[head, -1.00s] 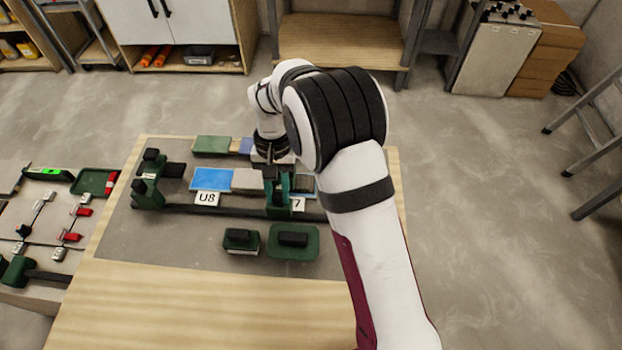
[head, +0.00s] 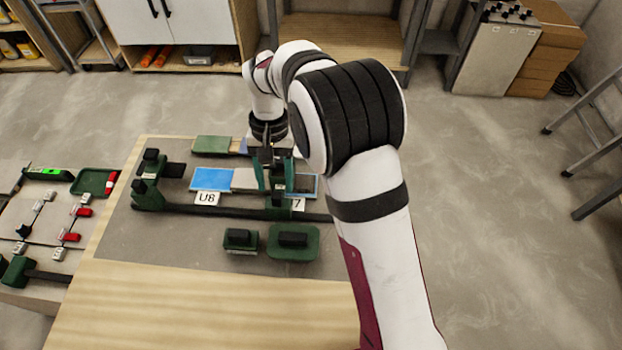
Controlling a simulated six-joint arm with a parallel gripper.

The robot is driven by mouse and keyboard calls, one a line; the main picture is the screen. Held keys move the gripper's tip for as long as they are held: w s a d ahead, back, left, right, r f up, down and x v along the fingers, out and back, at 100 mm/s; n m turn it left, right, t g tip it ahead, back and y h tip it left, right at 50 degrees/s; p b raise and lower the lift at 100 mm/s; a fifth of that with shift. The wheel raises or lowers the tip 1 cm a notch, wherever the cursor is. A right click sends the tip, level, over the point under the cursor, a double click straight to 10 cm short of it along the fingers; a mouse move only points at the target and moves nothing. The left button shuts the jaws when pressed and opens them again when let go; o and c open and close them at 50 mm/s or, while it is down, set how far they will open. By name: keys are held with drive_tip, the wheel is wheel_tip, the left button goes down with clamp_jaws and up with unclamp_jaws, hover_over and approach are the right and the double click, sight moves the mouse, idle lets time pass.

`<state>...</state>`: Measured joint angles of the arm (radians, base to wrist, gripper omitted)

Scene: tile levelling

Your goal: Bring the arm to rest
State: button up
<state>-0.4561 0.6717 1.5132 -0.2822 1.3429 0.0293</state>
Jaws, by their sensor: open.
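My gripper (head: 268,172) hangs from my white arm above the right part of the grey mat (head: 170,240). Its fingers point down and stand apart, and I see nothing held between them. It is just over or beside the right green clamp stand (head: 278,204); I cannot tell whether they touch. A blue tile (head: 211,179) and a grey tile (head: 245,180) lie side by side to the left of the gripper. A darker tile (head: 303,184) lies to its right, partly hidden.
A left green clamp stand (head: 148,185) and a dark bar (head: 220,211) are on the mat. Two green black-handled tools (head: 240,240) (head: 293,242) sit in front. A side table with small clips (head: 70,236) stands left. The wooden table front (head: 200,310) is clear.

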drive_tip(key=shift+r, duration=1.25)
drive_tip(key=shift+s+d+r, duration=0.1)
drive_tip(key=shift+d+r, duration=0.1)
drive_tip(key=shift+d, duration=0.05)
drive_tip(key=s+d+r+m, duration=0.2)
drive_tip(key=s+d+r, duration=0.3)
drive_tip(key=d+r, duration=0.15)
drive_tip(key=s+d+m, duration=0.1)
drive_tip(key=s+d, duration=0.2)
drive_tip(key=s, duration=0.3)
drive_tip(key=s+d+m+t+y, duration=0.1)
drive_tip(key=s+d, duration=0.2)
drive_tip(key=s, duration=0.3)
drive_tip(key=s+d+m+t, duration=0.1)
drive_tip(key=s+d, duration=0.2)
drive_tip(key=s, duration=0.3)
drive_tip(key=shift+s+d+r+m+y, duration=0.25)
drive_tip(key=shift+d+m+y, duration=0.05)
drive_tip(key=shift+d+y, duration=0.1)
drive_tip(key=shift+o, duration=0.2)
